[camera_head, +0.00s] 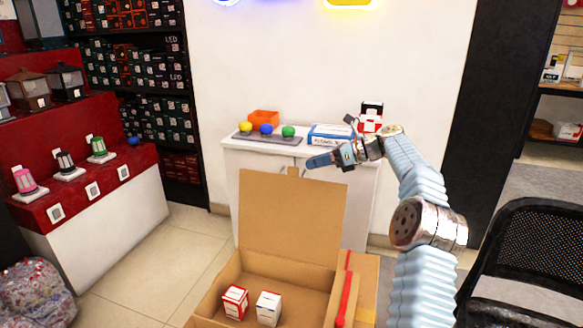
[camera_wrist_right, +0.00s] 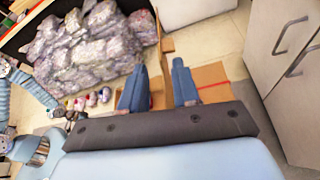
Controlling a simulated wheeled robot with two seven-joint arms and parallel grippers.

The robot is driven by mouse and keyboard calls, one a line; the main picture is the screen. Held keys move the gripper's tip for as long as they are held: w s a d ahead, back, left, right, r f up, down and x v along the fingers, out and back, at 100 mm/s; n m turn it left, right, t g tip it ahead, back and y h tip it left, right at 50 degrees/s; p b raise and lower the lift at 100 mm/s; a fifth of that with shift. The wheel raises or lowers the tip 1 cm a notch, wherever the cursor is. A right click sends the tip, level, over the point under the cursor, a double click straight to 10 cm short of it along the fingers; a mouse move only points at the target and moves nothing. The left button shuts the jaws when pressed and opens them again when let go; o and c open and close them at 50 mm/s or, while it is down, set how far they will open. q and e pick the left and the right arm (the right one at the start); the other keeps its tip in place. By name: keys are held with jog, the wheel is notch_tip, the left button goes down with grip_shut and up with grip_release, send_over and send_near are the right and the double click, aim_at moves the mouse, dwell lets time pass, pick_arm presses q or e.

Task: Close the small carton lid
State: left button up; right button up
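The brown cardboard carton (camera_head: 222,288) stands open at the bottom middle of the head view. Its lid (camera_head: 292,215) is raised upright at the back, with a small tab at its top edge. A red-and-white box (camera_head: 235,302) and a white box (camera_head: 268,308) sit inside. My right gripper (camera_head: 312,162) is just above the lid's top edge, right of the tab; contact cannot be told. In the right wrist view its two blue fingers (camera_wrist_right: 160,82) are apart, with cardboard (camera_wrist_right: 215,75) showing beyond them. My left gripper is not in view.
A white cabinet (camera_head: 235,185) behind the carton bears an orange bin (camera_head: 263,118), coloured knobs and boxes. A black mesh chair (camera_head: 530,255) stands at the right. A red-topped display (camera_head: 100,190) is at the left. Tiled floor is free left of the carton.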

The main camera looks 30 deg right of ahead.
aim_at(293, 168)
jog(key=x, duration=0.7)
jog(key=shift+w+a+f, duration=0.1)
jog(key=shift+w+a, duration=0.05)
grip_shut()
dwell(1.2)
